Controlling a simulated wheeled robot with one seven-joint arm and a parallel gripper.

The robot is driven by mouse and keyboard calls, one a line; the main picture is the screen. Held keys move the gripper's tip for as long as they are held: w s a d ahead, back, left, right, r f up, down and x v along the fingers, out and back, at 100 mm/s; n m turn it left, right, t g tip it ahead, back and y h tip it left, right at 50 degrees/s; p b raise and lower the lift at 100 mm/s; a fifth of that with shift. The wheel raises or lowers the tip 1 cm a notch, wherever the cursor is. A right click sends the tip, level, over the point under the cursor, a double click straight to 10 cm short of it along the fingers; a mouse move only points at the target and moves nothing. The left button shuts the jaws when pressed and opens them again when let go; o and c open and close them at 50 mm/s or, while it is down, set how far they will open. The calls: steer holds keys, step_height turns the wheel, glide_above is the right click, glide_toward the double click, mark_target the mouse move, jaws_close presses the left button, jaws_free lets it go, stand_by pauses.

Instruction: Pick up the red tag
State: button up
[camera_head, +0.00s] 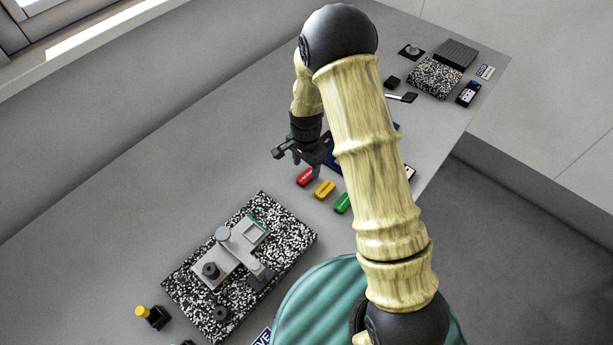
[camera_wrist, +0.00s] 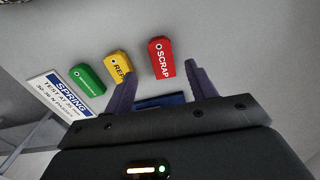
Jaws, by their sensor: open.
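The red tag (camera_wrist: 162,60), marked SCRAP, lies flat on the grey table. In the wrist view it sits ahead of my open gripper (camera_wrist: 163,86), between the lines of the two purple-grey fingers and nearer the right one. In the head view the red tag (camera_head: 305,177) lies just below my gripper (camera_head: 305,163), which is over the table. The jaws are empty. I cannot tell the exact height of the fingertips above the tag.
A yellow tag (camera_wrist: 117,67) and a green tag (camera_wrist: 89,80) lie in a row beside the red one. A white SPRING card (camera_wrist: 66,95) lies past the green tag. A speckled plate with a grey fixture (camera_head: 185,275) stands nearer. Table left of the tags is clear.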

mark_target(307, 176)
steer(key=shift+w+f+p, duration=0.15)
steer(key=shift+f+p, duration=0.3)
steer(key=shift+f, duration=0.75)
steer(key=shift+w+f+p, duration=0.1)
steer(key=shift+f+p, duration=0.35)
steer(key=shift+f, duration=0.7)
steer(key=c, duration=1.1)
